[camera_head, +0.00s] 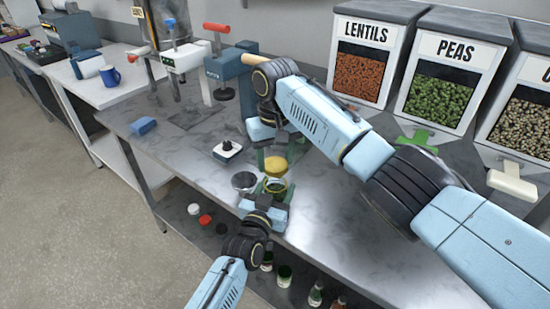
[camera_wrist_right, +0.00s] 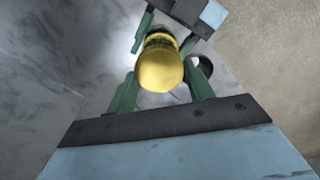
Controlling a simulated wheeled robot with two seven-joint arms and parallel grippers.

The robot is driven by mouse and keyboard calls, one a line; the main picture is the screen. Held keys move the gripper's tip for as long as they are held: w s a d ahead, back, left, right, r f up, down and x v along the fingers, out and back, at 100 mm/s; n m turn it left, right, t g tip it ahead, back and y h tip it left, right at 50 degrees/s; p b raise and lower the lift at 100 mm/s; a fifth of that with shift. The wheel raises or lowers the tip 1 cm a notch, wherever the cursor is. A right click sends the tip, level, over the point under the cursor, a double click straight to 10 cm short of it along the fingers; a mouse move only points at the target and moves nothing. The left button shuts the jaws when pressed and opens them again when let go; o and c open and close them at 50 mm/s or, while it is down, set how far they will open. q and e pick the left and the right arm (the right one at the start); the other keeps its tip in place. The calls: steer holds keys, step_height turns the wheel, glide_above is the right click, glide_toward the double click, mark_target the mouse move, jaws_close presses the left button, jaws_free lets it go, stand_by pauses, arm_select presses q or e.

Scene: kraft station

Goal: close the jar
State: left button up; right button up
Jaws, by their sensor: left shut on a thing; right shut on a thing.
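The yellow lid (camera_head: 275,166) is held between the green fingers of my right gripper (camera_head: 274,158). It also shows large in the right wrist view (camera_wrist_right: 161,70), between both fingers (camera_wrist_right: 162,85). The jar (camera_head: 275,186) is upright, with its round mouth showing, between the fingers of my left gripper (camera_head: 275,189). In the head view the lid appears just beyond the jar's mouth, and the mouth is not covered. In the right wrist view the jar (camera_wrist_right: 160,39) is mostly hidden behind the lid. The exact gap between them is unclear.
A round silver-topped container (camera_head: 244,181) stands close left of the jar. Lentils (camera_head: 370,50) and peas (camera_head: 452,68) bins stand at the back right. The bench's front right is clear.

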mark_target(275, 164)
steer(key=shift+f, duration=0.65)
steer(key=shift+f, duration=0.1)
steer(key=shift+f, duration=0.8)
steer(key=shift+f, duration=0.55)
